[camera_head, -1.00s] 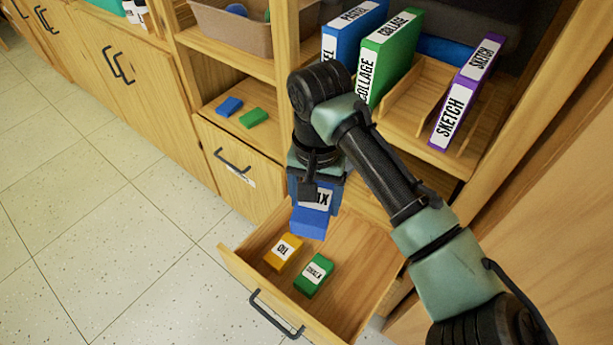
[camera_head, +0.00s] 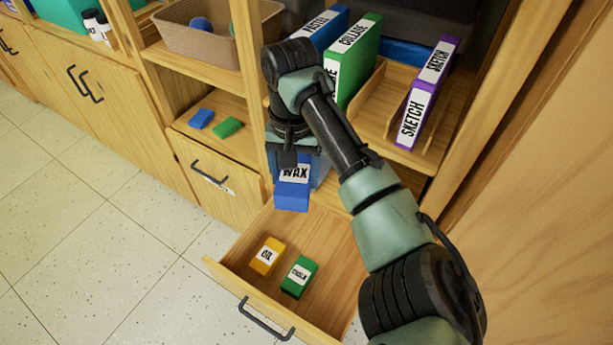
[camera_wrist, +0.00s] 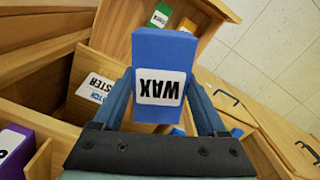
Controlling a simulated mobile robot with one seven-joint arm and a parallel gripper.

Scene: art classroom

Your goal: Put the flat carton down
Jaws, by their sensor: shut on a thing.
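The flat carton is a blue box (camera_head: 291,196) with a white WAX label. My gripper (camera_head: 290,172) is shut on it and holds it above the back part of an open drawer (camera_head: 336,243). In the wrist view the blue carton (camera_wrist: 160,55) sits between the two fingers of my gripper (camera_wrist: 165,105), its label upside down. The drawer holds a yellow OIL carton (camera_head: 266,256) and a green carton (camera_head: 299,277), side by side near the front left. The drawer floor to their right is bare.
Above the drawer stand a green COLLAGE box (camera_head: 352,62) and a purple SKETCH box (camera_head: 427,92) among wooden dividers. Small blue (camera_head: 201,119) and green (camera_head: 227,127) blocks lie on the shelf at left. A brown bin (camera_head: 205,45) stands above them.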

